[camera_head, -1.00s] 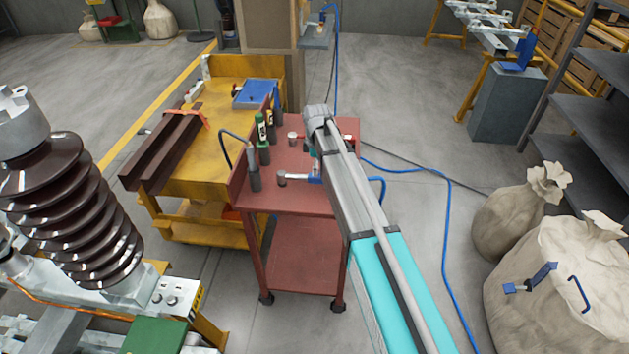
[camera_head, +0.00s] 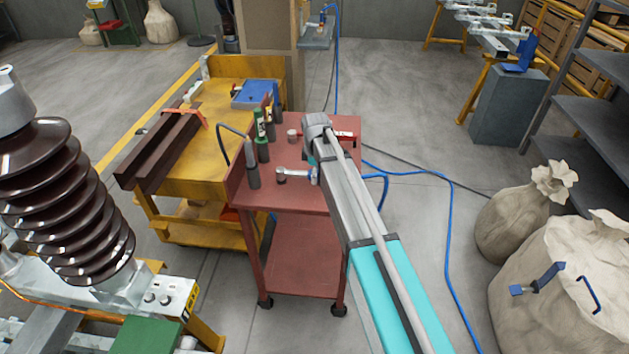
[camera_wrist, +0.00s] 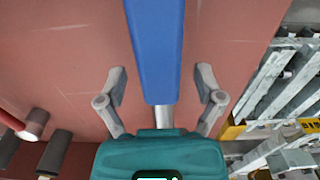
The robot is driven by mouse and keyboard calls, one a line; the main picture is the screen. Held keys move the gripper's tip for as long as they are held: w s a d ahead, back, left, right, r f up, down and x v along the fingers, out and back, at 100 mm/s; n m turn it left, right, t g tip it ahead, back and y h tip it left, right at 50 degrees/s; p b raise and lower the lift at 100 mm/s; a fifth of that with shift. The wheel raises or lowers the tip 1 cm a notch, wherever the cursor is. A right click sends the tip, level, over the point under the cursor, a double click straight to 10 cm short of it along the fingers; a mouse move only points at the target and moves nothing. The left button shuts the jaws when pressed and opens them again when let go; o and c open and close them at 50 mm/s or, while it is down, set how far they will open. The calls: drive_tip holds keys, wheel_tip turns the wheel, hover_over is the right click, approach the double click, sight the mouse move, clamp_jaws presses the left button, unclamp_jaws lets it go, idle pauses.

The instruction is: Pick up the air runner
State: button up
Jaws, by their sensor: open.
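A blue-bodied tool with a silver shaft, which looks like the air runner, lies on the red cart. In the head view its silver end (camera_head: 294,173) shows left of my arm, and the arm hides part of it. In the wrist view its blue body (camera_wrist: 156,50) runs down between my two fingers, and a short silver shaft (camera_wrist: 163,116) shows below it. My gripper (camera_wrist: 160,85) is open, with one finger on each side of the blue body and a visible gap on both sides. I cannot tell the height left between fingers and tool.
The red cart (camera_head: 300,250) holds several dark upright cylinders (camera_head: 262,140) along its left edge and a red tool (camera_head: 345,134) at the back. A yellow bench (camera_head: 190,165) stands left. A blue hose (camera_head: 447,230) runs along the floor at right, near sacks (camera_head: 520,208).

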drive_tip(key=shift+f, duration=0.2)
idle(0.5)
clamp_jaws()
